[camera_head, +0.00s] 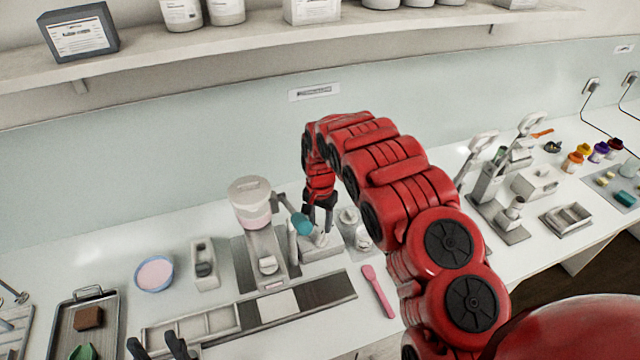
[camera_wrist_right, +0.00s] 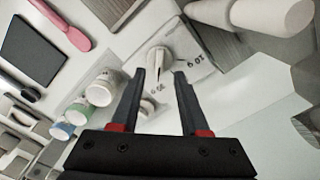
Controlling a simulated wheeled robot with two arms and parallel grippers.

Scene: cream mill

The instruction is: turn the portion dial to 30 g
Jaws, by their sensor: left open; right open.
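The portion dial (camera_wrist_right: 157,62) is a pale knob with a raised grip on a light plate in the right wrist view. One printed mark on the plate reads 10 g, upside down, to the right of the knob. Another mark below the knob is too blurred to read surely. My right gripper (camera_wrist_right: 160,76) is open, its fingers on either side of the knob's lower part in this view; contact cannot be told. In the head view, my right gripper (camera_head: 319,212) points down over the dial's box (camera_head: 321,250). My left gripper (camera_head: 152,341) is open and empty at the bottom left.
A mill with a pale hopper (camera_head: 250,192) and a teal-ended handle (camera_head: 301,224) stands just left of my right gripper. A pink spatula (camera_head: 378,291) lies in front right. A blue-rimmed bowl (camera_head: 154,273) and a tray (camera_head: 62,329) are at left.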

